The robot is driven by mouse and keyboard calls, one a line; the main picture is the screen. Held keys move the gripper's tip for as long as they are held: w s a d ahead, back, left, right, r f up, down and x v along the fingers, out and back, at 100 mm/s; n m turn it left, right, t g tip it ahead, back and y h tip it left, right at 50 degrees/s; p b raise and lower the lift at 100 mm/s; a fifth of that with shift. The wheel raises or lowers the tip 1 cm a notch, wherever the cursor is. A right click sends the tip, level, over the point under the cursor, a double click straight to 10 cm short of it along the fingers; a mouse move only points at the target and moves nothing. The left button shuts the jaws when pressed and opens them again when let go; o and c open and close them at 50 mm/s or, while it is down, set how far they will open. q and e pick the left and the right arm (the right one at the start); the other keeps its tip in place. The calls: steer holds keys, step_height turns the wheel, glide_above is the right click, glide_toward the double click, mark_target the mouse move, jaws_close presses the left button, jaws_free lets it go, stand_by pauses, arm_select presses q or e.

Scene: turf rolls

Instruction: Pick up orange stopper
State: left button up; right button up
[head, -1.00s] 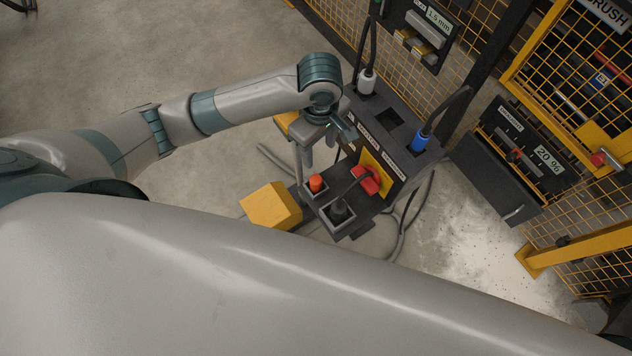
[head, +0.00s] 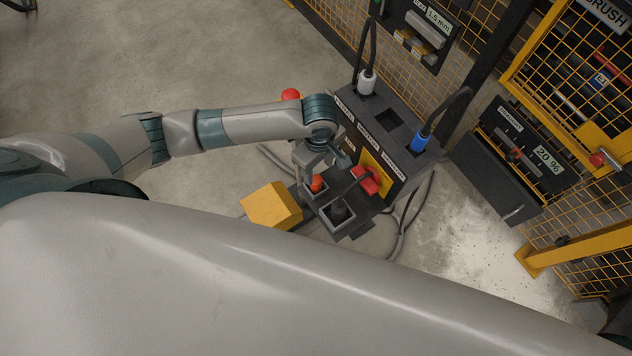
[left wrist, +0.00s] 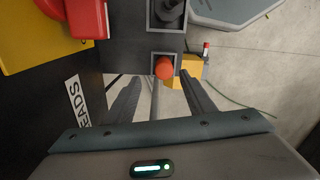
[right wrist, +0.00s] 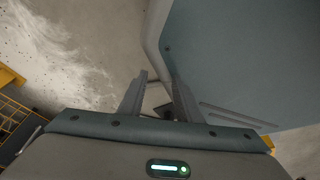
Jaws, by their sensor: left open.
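The orange stopper (head: 317,185) stands in a small square holder at the front of the dark station. In the left wrist view the stopper (left wrist: 164,68) shows just beyond and between my fingertips. My left gripper (head: 311,177) is open above it, pointing down, with no visible contact. The gripper partly covers the stopper in the head view. My right gripper (right wrist: 158,82) shows only in its own wrist view; its fingers are apart with nothing between them.
A black stopper (head: 340,210) sits in the neighbouring holder. A red handle (head: 366,180) is on a yellow plate behind. A yellow box (head: 270,205) stands on the left. White (head: 366,83) and blue (head: 420,142) cabled plugs stand on the station top. Open floor lies to the left.

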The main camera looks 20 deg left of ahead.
mark_target(316, 179)
steer(key=shift+w, duration=0.1)
arm_select(q)
steer(key=shift+f, duration=0.2)
steer(key=shift+s+a+f+p, duration=0.1)
steer(key=shift+s+f+p, duration=0.1)
steer(key=shift+f, duration=1)
steer(key=shift+s+a+f+p, duration=0.1)
steer(key=shift+f+p, duration=0.1)
steer(key=shift+f, duration=0.95)
arm_select(e)
steer(key=s, duration=0.1)
steer(key=s+d, duration=0.1)
steer(key=s, duration=0.1)
steer(key=shift+d+f+g, duration=0.1)
steer(key=shift+d+g, duration=0.1)
steer(key=shift+g, duration=0.2)
steer(key=shift+w, duration=0.25)
arm_select(q)
steer(key=c, duration=1.2)
arm_select(e)
steer(key=shift+a, duration=0.1)
